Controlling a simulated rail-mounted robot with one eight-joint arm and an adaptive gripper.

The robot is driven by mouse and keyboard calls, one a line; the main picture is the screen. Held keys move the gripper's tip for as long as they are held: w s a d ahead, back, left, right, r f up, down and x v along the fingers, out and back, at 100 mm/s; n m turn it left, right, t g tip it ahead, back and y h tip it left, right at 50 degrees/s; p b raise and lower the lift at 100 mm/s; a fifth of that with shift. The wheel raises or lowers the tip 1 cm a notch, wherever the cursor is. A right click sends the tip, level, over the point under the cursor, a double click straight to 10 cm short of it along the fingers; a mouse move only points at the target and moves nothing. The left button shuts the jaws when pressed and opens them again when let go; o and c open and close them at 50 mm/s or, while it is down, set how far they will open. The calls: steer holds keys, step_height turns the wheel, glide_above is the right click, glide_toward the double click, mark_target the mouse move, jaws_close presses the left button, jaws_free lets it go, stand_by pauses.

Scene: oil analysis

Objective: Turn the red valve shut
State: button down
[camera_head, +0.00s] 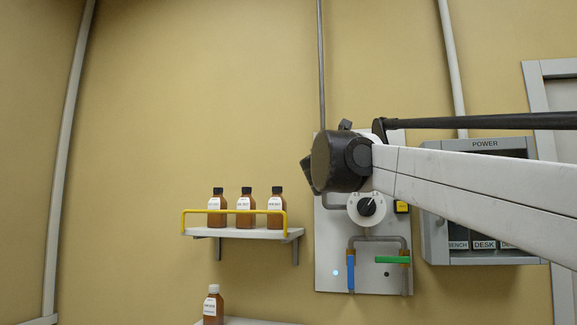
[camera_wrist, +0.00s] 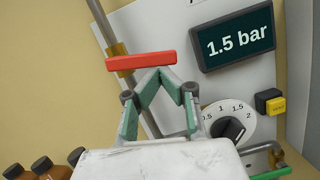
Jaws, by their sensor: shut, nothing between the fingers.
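The red valve handle (camera_wrist: 140,63) shows in the wrist view, crosswise to a grey pipe (camera_wrist: 124,68) with a brass-coloured fitting. My gripper (camera_wrist: 161,70) has its teal finger pads together at the tips, with nothing between them. The tips are right below the right half of the red handle in the picture; I cannot tell whether they touch it. In the head view my arm hides the red handle, and my fingers do not show there.
A display (camera_wrist: 238,38) reads 1.5 bar above a dial (camera_wrist: 232,122). A yellow button (camera_wrist: 276,105) is beside it. Below are a blue handle (camera_head: 351,271), vertical, and a green handle (camera_head: 393,260), horizontal. Brown bottles stand on a railed shelf (camera_head: 240,234) at left. A power box (camera_head: 434,235) is at right.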

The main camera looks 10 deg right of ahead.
steer(key=shift+s+d+r+n, duration=0.1)
steer(key=shift+d+r+n, duration=0.2)
steer(key=shift+r+n, duration=0.45)
steer(key=shift+p, duration=0.3)
steer(key=shift+f, duration=0.2)
steer(key=s+a+f+b, duration=0.4)
steer(key=s+f, duration=0.2)
steer(key=s, duration=0.2)
steer(key=shift+s+f+y, duration=0.15)
steer(key=shift+s+y, duration=0.15)
steer(key=shift+s, duration=0.1)
steer(key=shift+a, duration=0.1)
